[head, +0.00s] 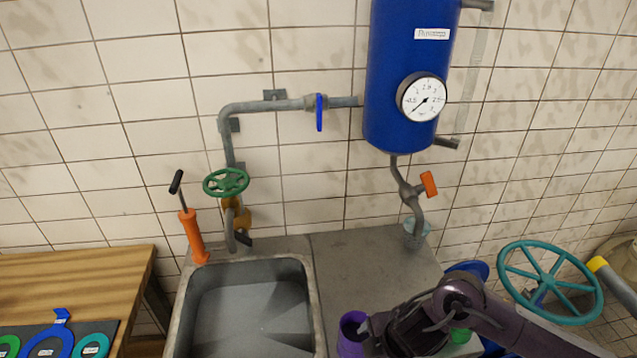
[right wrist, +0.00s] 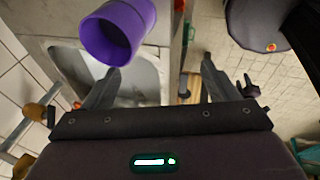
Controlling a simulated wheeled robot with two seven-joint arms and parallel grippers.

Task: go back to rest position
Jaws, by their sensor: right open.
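My right gripper (head: 372,330) reaches in from the lower right of the head view, over the front of the grey counter. In the right wrist view its two fingers (right wrist: 160,67) are spread wide with nothing between them. A purple cup (head: 350,330) stands just left of the gripper. It also shows in the right wrist view (right wrist: 116,30), beyond the left finger's tip; whether they touch I cannot tell. My left gripper is in neither view.
A grey sink (head: 250,300) lies left of the cup, with an orange hand pump (head: 192,235) behind it. A blue tank (head: 405,60) with a gauge hangs above. A teal handwheel (head: 550,282) is near my right arm. A wooden table (head: 75,280) is at left.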

